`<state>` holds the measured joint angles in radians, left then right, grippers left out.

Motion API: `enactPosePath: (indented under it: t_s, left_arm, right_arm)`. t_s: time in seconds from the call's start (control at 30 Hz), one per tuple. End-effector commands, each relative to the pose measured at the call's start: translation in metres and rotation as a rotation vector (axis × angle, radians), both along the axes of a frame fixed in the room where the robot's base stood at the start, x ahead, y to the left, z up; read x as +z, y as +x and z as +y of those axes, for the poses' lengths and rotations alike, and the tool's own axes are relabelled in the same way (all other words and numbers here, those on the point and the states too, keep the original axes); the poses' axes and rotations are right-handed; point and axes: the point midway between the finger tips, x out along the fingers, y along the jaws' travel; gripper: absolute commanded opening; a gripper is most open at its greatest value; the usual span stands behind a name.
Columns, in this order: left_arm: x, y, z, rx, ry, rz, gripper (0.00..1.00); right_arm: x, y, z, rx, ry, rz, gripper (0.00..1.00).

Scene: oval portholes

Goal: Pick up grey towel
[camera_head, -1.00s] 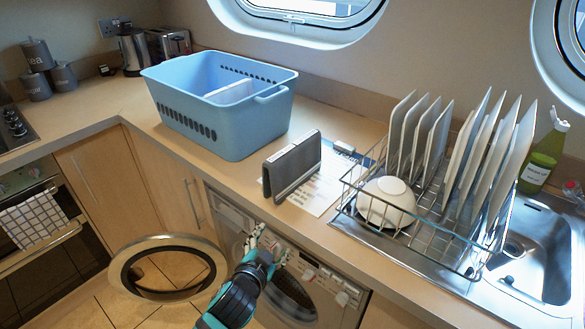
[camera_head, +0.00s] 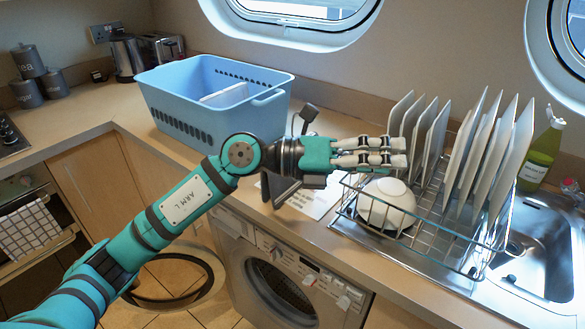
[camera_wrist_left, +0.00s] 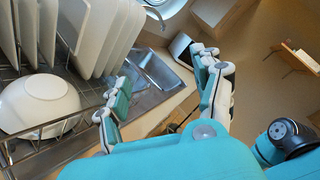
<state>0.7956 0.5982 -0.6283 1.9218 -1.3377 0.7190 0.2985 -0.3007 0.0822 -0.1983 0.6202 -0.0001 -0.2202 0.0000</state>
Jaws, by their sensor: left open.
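My left gripper (camera_head: 400,152) is open and empty. It reaches in from the left over the counter, with its fingers pointing right toward the dish rack. In the left wrist view its two fingers stand apart (camera_wrist_left: 163,88) with nothing between them. A white and dark checked towel (camera_head: 28,230) hangs on the oven handle at the far left, well away from the gripper. I cannot tell whether this is the grey towel; no plain grey towel shows clearly. My right gripper is not in view.
A wire dish rack (camera_head: 425,232) holds several plates and a white bowl (camera_head: 388,202). The sink (camera_head: 545,245) and a green bottle (camera_head: 543,155) are at right. A blue basket (camera_head: 205,120) stands behind my arm. The washing machine (camera_head: 285,275) door hangs open.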

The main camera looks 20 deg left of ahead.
Motion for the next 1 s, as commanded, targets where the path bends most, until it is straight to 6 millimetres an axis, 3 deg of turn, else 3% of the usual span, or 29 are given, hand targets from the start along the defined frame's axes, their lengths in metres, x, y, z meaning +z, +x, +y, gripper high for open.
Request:
enactPosePath:
  t_s: [0.07,0.2,0.3,0.4,0.5,0.67,1.0]
  left_arm:
    - [-0.015,0.017,0.021,0.013,0.282,-0.080,0.67]
    - [-0.034,0.053,0.092,0.118,0.737,-0.117,0.67]
    - [-0.028,0.071,0.151,0.229,0.977,-0.093,0.67]
    - [-0.018,0.079,0.196,0.323,1.131,-0.057,0.67]
    - [-0.011,0.081,0.222,0.380,1.212,-0.026,0.67]
    - [-0.022,0.088,0.228,0.396,1.239,-0.011,0.67]
    - [-0.082,0.125,0.213,0.392,1.236,-0.012,0.67]
  right_arm:
    - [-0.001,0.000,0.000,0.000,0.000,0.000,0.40]
    - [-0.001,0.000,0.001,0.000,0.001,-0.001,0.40]
    - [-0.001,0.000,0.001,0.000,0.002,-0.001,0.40]
    - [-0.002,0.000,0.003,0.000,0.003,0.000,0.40]
    - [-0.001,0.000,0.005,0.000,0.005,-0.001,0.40]
    - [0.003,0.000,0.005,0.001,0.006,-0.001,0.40]
    - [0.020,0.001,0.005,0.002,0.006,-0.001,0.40]
